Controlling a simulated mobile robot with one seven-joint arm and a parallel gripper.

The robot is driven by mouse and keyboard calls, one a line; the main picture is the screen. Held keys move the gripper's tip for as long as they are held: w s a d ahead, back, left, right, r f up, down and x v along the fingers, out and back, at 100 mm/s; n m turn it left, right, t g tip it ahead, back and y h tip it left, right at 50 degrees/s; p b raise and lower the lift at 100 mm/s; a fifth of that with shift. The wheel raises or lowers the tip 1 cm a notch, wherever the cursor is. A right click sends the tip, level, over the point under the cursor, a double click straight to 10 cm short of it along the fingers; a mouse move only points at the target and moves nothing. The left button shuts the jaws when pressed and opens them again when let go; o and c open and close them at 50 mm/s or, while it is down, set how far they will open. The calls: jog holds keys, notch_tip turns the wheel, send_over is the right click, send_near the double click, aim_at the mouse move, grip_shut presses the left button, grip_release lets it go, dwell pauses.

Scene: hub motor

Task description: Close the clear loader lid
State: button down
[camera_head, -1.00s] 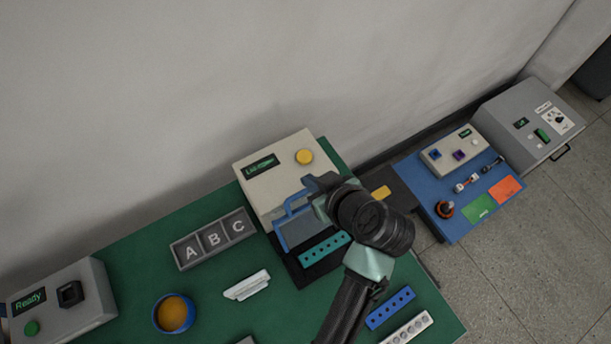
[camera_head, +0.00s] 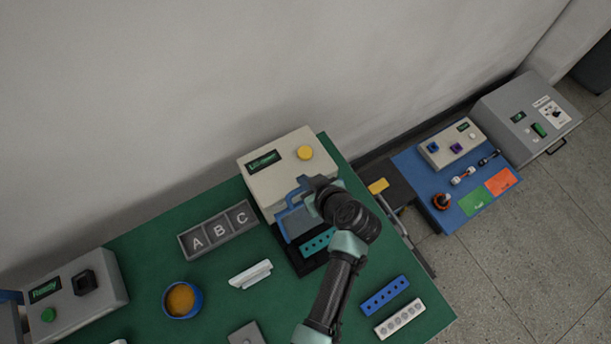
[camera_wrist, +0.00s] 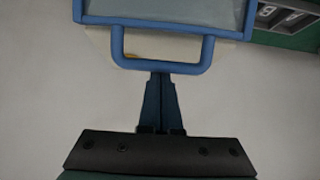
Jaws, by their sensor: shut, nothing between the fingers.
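The clear loader lid (camera_head: 298,223) has a blue frame and a blue handle, and stands raised and tilted in front of the beige loader box (camera_head: 270,180). In the wrist view the clear pane (camera_wrist: 165,11) is at the top, with the U-shaped handle (camera_wrist: 160,66) below it. My gripper (camera_wrist: 160,74) is shut and empty; its fingertips are at the handle's cross bar. I cannot tell whether they touch it. In the head view my gripper (camera_head: 312,184) is beside the handle, partly hidden by my wrist. A teal strip with holes (camera_head: 317,242) lies on the loader's black base below.
On the green table (camera_head: 225,270) are an A-B-C tray (camera_head: 218,230), a white part (camera_head: 250,274), a blue bowl (camera_head: 181,300), and blue (camera_head: 386,296) and white (camera_head: 400,319) strips. A grey Ready box (camera_head: 75,300) stands at left. A blue station (camera_head: 450,200) is at right.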

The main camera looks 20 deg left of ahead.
jog(key=shift+f, duration=0.1)
dwell(0.3)
jog(key=shift+s+d+b, duration=0.1)
jog(key=shift+d+b, duration=0.1)
jog(key=shift+b, duration=0.2)
jog(key=shift+s+d+y+b, duration=0.25)
jog(key=shift+d+y+b, duration=0.05)
jog(key=shift+b, duration=0.3)
jog(key=s+d+t+b, duration=0.1)
jog(key=b, duration=0.1)
jog(key=shift+y+b, duration=0.35)
jog(key=shift+y, duration=0.05)
jog(key=s+d+f+t+y+b, duration=0.2)
jog(key=d+b, duration=0.4)
jog(key=b, duration=0.9)
jog(key=s+d+f+t+y+b, duration=0.3)
jog(key=s+d+y+b, duration=0.2)
jog(key=b, duration=1)
jog(key=shift+s+d+f+t, duration=0.15)
jog(key=shift+s+d+t, duration=0.15)
jog(key=shift+s+d, duration=0.6)
jog(key=shift+s+a, duration=0.25)
jog(key=shift+s, duration=0.05)
